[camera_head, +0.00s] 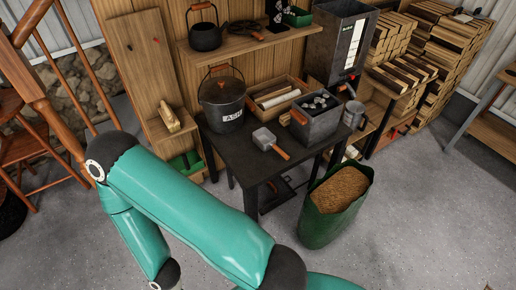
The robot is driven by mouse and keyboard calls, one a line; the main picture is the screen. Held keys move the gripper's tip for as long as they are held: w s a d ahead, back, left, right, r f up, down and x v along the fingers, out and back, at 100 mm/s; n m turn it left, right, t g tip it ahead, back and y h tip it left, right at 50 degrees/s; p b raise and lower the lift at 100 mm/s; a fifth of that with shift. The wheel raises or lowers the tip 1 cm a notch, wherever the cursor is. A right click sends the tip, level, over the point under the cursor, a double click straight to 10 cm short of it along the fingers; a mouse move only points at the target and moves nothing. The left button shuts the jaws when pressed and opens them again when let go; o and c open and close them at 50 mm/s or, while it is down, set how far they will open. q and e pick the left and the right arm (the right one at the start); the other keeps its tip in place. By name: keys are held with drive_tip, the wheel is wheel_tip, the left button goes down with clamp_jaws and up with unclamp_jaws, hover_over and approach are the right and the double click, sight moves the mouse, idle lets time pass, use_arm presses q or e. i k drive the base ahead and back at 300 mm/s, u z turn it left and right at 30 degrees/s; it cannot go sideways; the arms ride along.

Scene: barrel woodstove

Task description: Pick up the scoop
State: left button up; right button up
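The scoop (265,139) looks like a small grey metal pan with a short orange-brown wooden handle (280,152). It lies on the dark table (240,157) near its front edge, with the handle pointing to the front right. It is between the black ash bucket and a grey metal box, apart from both as far as I can see. A teal arm of mine crosses the lower left of the view, in front of the table and clear of the scoop. Neither of my grippers is in view.
The ash bucket (224,112) stands left of the scoop and the grey box (316,122) right of it. A wooden tray (290,84) lies behind. A green sack (331,220) of pellets stands on the floor at the table's front right. The floor at right is clear.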

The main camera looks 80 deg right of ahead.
sight(266, 140)
drive_tip(key=u, duration=0.05)
drive_tip(key=i, duration=1.75)
drive_tip(key=z, duration=2.4)
drive_tip(key=i, duration=0.2)
drive_tip(key=z, duration=2.05)
drive_tip(key=i, duration=0.7)
drive_tip(key=z, duration=0.65)
drive_tip(key=i, duration=1.15)
drive_tip(key=u, duration=0.6)
